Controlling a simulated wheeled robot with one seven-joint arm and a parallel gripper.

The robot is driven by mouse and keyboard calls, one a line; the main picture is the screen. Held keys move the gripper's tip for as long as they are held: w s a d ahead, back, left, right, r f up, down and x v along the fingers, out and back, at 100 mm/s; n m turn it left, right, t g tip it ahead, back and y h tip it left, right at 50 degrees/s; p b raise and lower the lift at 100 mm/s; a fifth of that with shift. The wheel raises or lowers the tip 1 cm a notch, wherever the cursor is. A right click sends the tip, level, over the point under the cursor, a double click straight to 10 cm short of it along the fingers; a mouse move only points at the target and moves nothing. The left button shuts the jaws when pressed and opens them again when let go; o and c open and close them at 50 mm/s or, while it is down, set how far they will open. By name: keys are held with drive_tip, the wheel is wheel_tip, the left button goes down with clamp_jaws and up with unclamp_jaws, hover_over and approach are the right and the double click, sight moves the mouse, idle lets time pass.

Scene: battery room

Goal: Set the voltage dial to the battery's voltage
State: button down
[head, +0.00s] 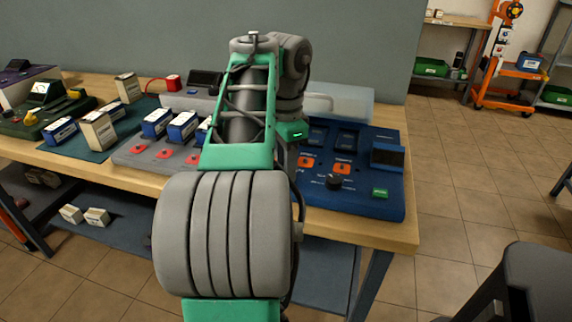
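The blue charger unit (374,210) sits at the right end of the workbench in the head view. A black round dial (333,182) is on its front panel; its setting is too small to read. Dark openings with orange marks below them are on the panel, and a small dark display (388,156) is at its right. Blue and white batteries (183,126) stand on the grey rack left of my arm; their voltage labels are unreadable. I cannot tell which battery is meant. My arm rises in front of the bench and hides the charger's left part. My gripper's fingers are hidden behind the arm.
A green button (380,193) is right of the dial. The bench's front edge (390,238) is near the charger. Tiled floor to the right is open; a dark chair-like object stands lower right.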

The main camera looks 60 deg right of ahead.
drive_tip(key=shift+n, duration=0.6)
drive_tip(key=c, duration=1)
unclamp_jaws()
wheel_tip(320, 180, up, 8)
drive_tip(key=p, duration=0.7)
drive_tip(key=shift+f, duration=0.1)
